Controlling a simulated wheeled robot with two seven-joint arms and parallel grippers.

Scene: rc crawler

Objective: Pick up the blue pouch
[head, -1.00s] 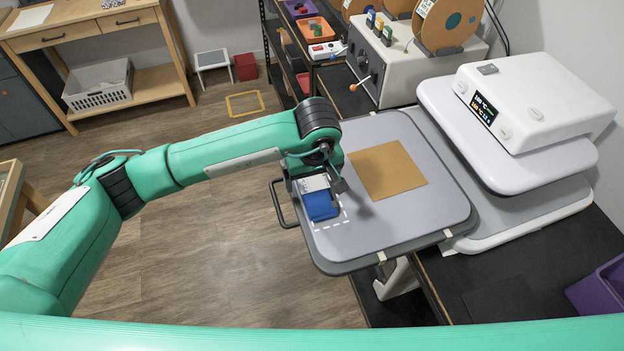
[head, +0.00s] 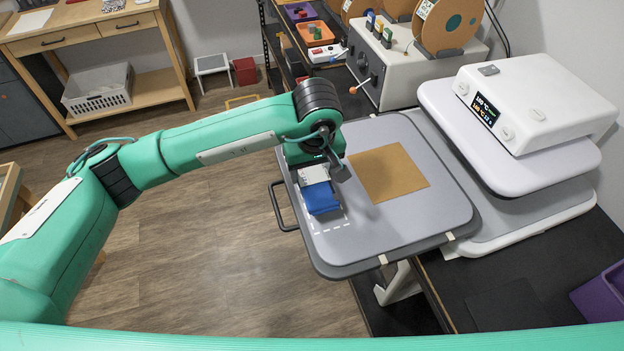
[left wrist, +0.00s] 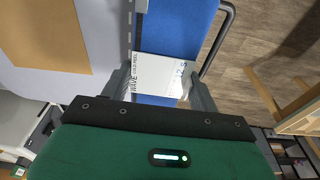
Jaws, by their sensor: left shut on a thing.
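The blue pouch (head: 322,199) has a white printed label on its upper part. In the head view it is just above the left edge of the grey plate, over a white dashed outline (head: 333,228). My left gripper (head: 318,172) is shut on the pouch from its far end. In the left wrist view the pouch (left wrist: 178,28) runs between the two fingers of the left gripper (left wrist: 163,85), with its white label between them. My right gripper is not in view.
The grey plate (head: 420,215) bears a tan square sheet (head: 388,173). A white heat press with a display (head: 535,105) stands to the right. A handle (head: 281,207) sticks out at the plate's left. A machine with spools (head: 400,70) stands behind.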

